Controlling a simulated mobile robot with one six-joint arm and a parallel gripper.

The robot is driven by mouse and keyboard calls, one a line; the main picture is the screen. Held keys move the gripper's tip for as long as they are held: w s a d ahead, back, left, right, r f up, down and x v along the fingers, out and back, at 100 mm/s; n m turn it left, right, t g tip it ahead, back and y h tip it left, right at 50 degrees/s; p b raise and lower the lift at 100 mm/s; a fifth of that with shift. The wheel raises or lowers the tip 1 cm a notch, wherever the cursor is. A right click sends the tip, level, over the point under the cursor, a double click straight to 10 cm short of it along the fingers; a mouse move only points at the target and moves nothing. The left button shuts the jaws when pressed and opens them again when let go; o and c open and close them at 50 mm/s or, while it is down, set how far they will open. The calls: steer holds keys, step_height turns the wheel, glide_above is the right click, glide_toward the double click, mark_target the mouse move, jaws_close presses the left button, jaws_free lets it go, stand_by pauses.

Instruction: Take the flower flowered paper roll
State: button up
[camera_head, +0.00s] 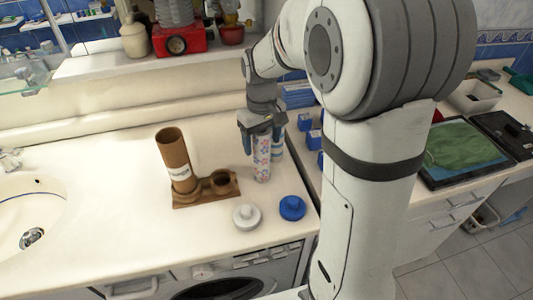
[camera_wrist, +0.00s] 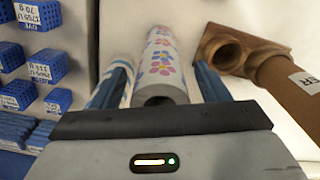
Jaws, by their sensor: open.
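The flowered paper roll (camera_head: 262,160) is white with pink and blue flowers and stands upright on the white counter. In the wrist view the flowered roll (camera_wrist: 161,62) lies between my two blue fingers, its open end towards the camera. My gripper (camera_head: 263,138) is above and around the roll's top, pointing down. Its fingers (camera_wrist: 163,82) are open, with a visible gap on the right side of the roll. A second roll with blue markings (camera_head: 278,148) stands close beside it, partly hidden by the left finger in the wrist view.
A brown tube (camera_head: 173,158) stands in a brown holder (camera_head: 205,194) left of the roll. A white round lid (camera_head: 246,217) and a blue one (camera_head: 292,208) lie in front. Blue boxes (camera_wrist: 39,55) sit beyond the counter edge. The sink (camera_head: 28,215) is far left.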

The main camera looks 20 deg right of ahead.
steer(key=shift+c, duration=0.6)
steer(key=c, duration=1.3)
steer(key=shift+o, duration=0.2)
steer(key=shift+r, duration=0.1)
